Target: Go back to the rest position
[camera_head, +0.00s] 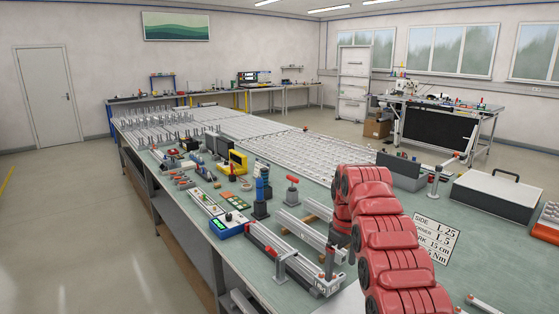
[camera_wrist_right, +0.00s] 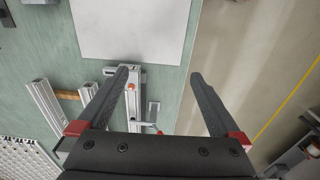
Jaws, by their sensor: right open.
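My right gripper (camera_wrist_right: 160,76) shows in the right wrist view. Its two dark fingers stand wide apart with nothing between them. It hangs over the edge of the green worktable, with one finger above aluminium profiles and the other near the floor side. In the head view my red right arm rises over the table at the lower right, and its gripper fingers cannot be made out there. My left gripper is in neither view.
A printed sign (camera_head: 436,238) lies beside my arm. Open floor (camera_head: 70,235) runs along the left.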

